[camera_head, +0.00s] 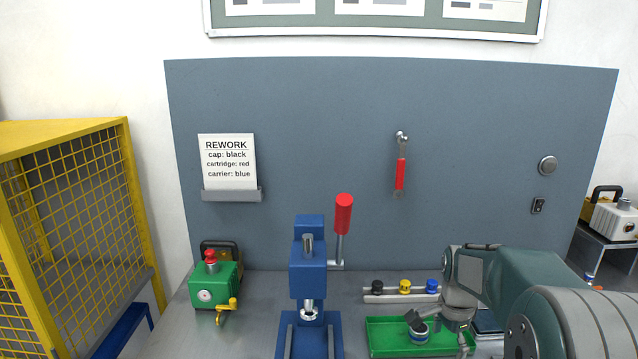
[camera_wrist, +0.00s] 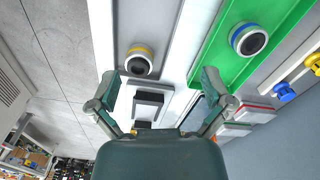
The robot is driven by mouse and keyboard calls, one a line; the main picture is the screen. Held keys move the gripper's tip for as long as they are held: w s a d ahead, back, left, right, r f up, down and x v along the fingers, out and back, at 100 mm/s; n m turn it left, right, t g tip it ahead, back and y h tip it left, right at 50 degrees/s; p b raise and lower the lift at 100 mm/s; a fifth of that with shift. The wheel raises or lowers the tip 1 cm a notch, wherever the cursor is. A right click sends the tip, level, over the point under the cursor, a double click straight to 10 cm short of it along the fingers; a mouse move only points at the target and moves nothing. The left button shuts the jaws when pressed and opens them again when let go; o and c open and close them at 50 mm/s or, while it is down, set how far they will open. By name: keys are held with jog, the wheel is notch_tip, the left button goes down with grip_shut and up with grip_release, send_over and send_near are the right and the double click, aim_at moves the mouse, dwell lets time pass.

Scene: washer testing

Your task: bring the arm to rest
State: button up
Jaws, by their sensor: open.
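My gripper (camera_wrist: 160,84) is open in the wrist view. Its two fingers are spread wide and nothing is held between them. In the head view my arm reaches in from the right, with the wrist bent down by the right end of a green tray (camera_head: 385,349). Another round part with a yellow ring (camera_wrist: 138,61) lies outside the tray, beyond the fingers.
A blue press (camera_head: 308,270) with a red handle stands mid-bench. A green device (camera_head: 216,285) is at the left. A rack (camera_head: 390,298) with black, yellow and blue caps sits behind the tray. A yellow cage (camera_head: 70,220) stands far left. Space above the bench is open.

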jog(key=s+a+r+n+t, duration=0.3)
jog(key=s+a+r+n, duration=0.4)
jog(key=s+r, duration=0.35)
jog(key=s+a+n+t, duration=0.2)
jog(key=s+a+n, duration=0.2)
jog(key=s+n, duration=0.4)
jog(key=s, duration=0.6)
jog(key=shift+t, duration=0.3)
